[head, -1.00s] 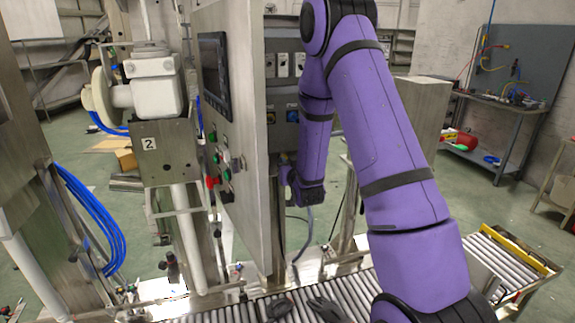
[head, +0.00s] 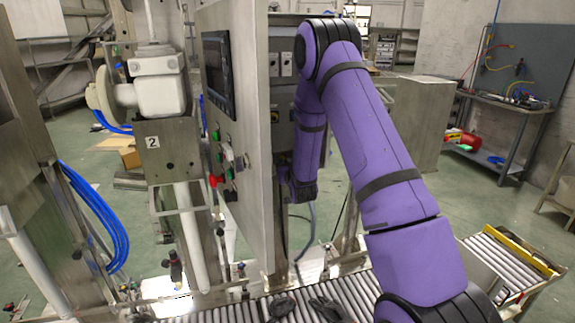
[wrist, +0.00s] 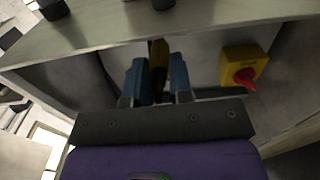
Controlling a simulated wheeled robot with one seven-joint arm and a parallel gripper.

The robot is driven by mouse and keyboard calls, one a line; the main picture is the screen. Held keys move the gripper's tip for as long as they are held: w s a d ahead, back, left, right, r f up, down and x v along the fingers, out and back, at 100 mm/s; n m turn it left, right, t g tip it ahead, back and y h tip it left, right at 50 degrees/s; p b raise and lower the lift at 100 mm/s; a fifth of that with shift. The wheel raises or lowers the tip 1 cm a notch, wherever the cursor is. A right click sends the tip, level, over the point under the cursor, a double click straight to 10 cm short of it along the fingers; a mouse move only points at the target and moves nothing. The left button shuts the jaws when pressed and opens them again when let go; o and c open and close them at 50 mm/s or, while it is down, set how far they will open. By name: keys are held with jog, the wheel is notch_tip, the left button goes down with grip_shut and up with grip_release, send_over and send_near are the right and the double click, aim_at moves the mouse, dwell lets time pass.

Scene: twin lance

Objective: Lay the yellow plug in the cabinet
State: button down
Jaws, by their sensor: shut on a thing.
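The metal cabinet (head: 284,47) stands at the middle of the head view, its door (head: 238,150) swung open toward me. The cabinet's metal edge (wrist: 112,30) runs across the top of the wrist view. I cannot tell whether the plug touches any surface.
A yellow box with a red knob (wrist: 241,68) is just right of my fingers in the wrist view. Below the cabinet runs a roller conveyor (head: 345,290) with dark gloves (head: 325,307) on it. A post with a white motor unit (head: 158,85) stands left of the door.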

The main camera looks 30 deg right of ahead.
jog(key=shift+f+x, duration=0.2)
jog(key=shift+x, duration=0.55)
jog(key=shift+f+x, duration=0.2)
jog(key=shift+x, duration=0.6)
jog(key=shift+f+x, duration=0.15)
jog(key=shift+x, duration=0.6)
jog(key=c, duration=0.9)
grip_release()
jog(key=shift+c, duration=0.2)
jog(key=v, duration=1)
jog(key=shift+s+a, duration=0.15)
jog(key=shift+s, duration=0.2)
